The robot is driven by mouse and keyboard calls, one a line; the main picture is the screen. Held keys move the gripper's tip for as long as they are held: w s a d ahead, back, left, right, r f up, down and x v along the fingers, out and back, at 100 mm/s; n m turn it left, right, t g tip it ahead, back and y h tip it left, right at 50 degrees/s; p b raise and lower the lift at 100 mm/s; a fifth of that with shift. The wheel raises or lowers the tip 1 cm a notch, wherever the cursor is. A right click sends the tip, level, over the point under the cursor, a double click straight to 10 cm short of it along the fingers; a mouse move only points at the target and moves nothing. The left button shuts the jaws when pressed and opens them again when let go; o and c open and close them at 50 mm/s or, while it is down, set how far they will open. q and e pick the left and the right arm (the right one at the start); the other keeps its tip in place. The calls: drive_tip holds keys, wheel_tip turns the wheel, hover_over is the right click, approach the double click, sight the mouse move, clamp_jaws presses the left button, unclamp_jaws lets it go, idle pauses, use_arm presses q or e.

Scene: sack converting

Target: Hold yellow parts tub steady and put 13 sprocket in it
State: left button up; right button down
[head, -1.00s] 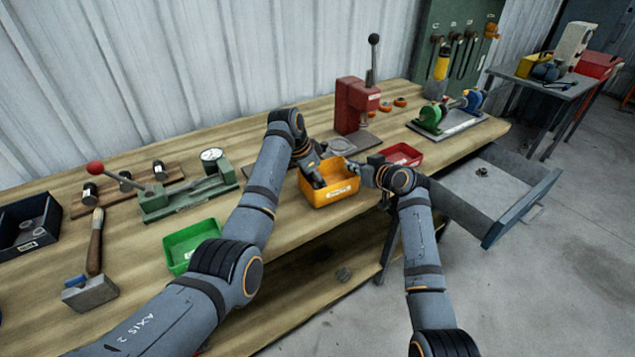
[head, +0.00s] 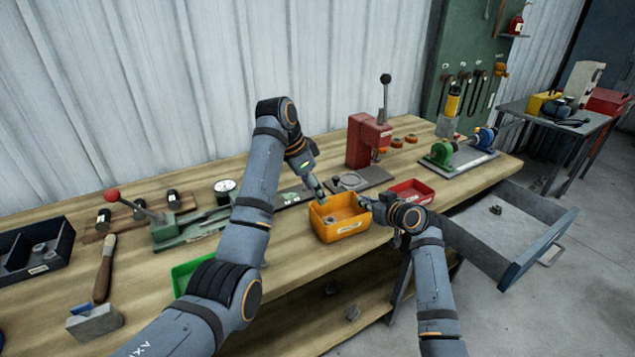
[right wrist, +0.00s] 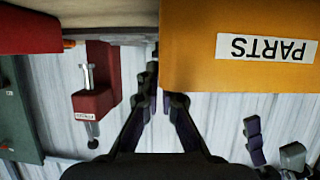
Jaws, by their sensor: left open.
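The yellow parts tub (head: 341,231) stands near the bench's front edge. Its PARTS label appears upside down on the tub wall (right wrist: 225,75) in the right wrist view. Small grey pieces lie inside the tub; I cannot tell what they are. My left gripper (head: 318,190) is open and points down at the tub's back left rim, with nothing seen in it. My right gripper (head: 368,204) is at the tub's right side; in the right wrist view its fingers (right wrist: 160,95) are close together at the tub's rim. No piece is clearly recognisable as a sprocket.
A red tub (head: 412,192) stands just right of the yellow one, with a red press (head: 366,143) behind. A green tub (head: 188,272) is partly hidden by my left arm. An open drawer (head: 520,225) holds a small dark part. A black bin (head: 35,252) stands at far left.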

drive_tip(key=c, duration=1.4)
unclamp_jaws()
drive_tip(key=shift+c, duration=0.2)
